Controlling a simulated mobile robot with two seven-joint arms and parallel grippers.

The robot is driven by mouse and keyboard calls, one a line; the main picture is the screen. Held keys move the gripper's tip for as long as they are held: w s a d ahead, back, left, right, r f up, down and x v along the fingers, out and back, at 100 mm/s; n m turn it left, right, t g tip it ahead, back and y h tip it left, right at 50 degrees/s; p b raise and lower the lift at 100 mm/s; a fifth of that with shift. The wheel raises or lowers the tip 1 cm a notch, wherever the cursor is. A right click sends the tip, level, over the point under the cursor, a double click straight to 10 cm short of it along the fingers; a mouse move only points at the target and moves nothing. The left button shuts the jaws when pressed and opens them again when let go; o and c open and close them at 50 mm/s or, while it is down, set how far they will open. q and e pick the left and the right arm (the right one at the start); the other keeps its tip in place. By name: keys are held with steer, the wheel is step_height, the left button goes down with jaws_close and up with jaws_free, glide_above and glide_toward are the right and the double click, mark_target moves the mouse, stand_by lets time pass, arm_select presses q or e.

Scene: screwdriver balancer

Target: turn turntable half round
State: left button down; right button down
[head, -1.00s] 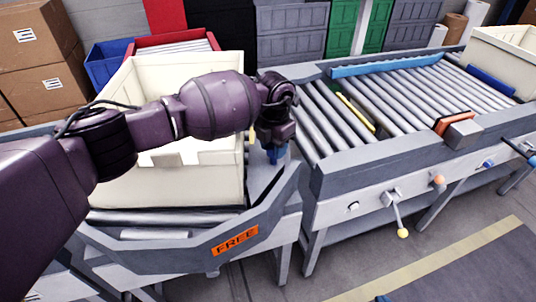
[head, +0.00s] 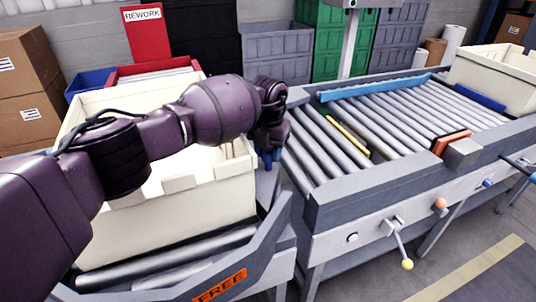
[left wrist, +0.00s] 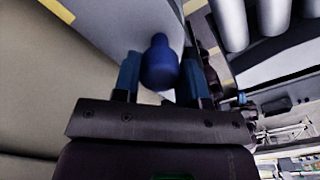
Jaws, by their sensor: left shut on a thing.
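The turntable is a grey roller deck with a side rail (head: 262,252) at the lower left of the head view, with an orange FREE label (head: 219,287) on its side. A large cream tote (head: 190,215) stands on its rollers, partly hidden behind my left arm. My left gripper (head: 270,160) is at the turntable's right end, beside the tote. In the left wrist view, its two blue fingers (left wrist: 160,80) are on either side of a blue knob-ended handle (left wrist: 159,62), and it is shut on this handle. My right gripper is not in view.
A roller conveyor (head: 385,125) stands close on the right, with a blue bar, a yellow strip, an orange-faced stop (head: 455,147) and a lever with a yellow knob (head: 407,264). Another cream tote (head: 492,72) sits at its far end. Cardboard boxes (head: 22,90) are stacked at left.

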arm_select(q)
steer(key=shift+w, duration=0.1)
steer(key=c, duration=0.7)
jaws_free()
steer(key=shift+o, duration=0.2)
step_height(320, 180, up, 10)
steer(key=shift+f+p, duration=0.2)
steer(key=shift+p, duration=0.5)
steer(key=shift+r, duration=0.65)
steer(key=shift+f, duration=0.1)
